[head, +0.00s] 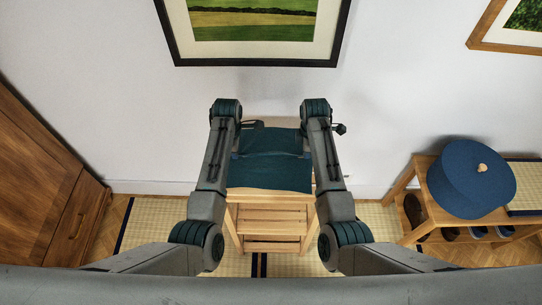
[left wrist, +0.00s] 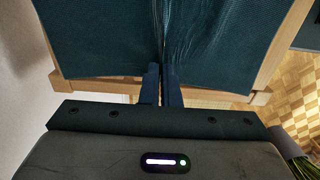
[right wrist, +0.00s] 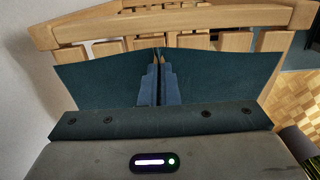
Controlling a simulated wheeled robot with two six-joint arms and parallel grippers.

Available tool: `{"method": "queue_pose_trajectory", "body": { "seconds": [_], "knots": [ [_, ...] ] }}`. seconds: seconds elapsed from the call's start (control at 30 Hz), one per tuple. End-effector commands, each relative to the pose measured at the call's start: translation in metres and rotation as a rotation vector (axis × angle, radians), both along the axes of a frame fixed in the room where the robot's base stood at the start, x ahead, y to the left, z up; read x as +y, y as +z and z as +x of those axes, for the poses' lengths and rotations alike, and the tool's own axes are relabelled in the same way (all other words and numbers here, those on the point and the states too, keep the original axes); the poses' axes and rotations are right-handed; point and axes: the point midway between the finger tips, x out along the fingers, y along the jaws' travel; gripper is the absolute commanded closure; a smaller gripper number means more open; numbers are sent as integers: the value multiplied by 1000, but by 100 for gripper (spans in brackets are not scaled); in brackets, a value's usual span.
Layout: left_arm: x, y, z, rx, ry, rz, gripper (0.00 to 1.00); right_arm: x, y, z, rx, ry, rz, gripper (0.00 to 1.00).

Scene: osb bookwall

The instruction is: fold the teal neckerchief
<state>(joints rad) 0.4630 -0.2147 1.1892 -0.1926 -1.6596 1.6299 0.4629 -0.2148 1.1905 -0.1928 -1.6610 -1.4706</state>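The teal neckerchief (head: 270,173) lies over the top of a wooden slatted stand (head: 268,216), between my two arms. A crease or ridge crosses it from side to side. My left gripper is mostly hidden by its arm in the head view. In the left wrist view its fingers (left wrist: 162,84) are together on the neckerchief (left wrist: 100,40), with creases running from the tips. In the right wrist view my right gripper's fingers (right wrist: 159,72) are together on the neckerchief (right wrist: 105,80), which is puckered at the tips. Slats show beyond its edge there.
A wooden bench (head: 429,212) at right carries a round blue cushion-like object (head: 471,179), with shoes below. A wooden cabinet (head: 45,170) stands at left. A white wall with a framed picture (head: 255,25) is behind the stand.

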Motion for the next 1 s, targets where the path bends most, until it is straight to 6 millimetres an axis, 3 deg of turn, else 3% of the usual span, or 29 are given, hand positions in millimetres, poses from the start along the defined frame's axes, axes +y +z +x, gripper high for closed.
{"method": "queue_pose_trajectory", "body": {
  "seconds": [0.47,1.0],
  "knots": [
    [0,4,0,1,0,0,100,0,5,0,0,0,0,100],
    [0,44,0,0,0,0,100,0,44,0,0,0,0,100]
  ]
}}
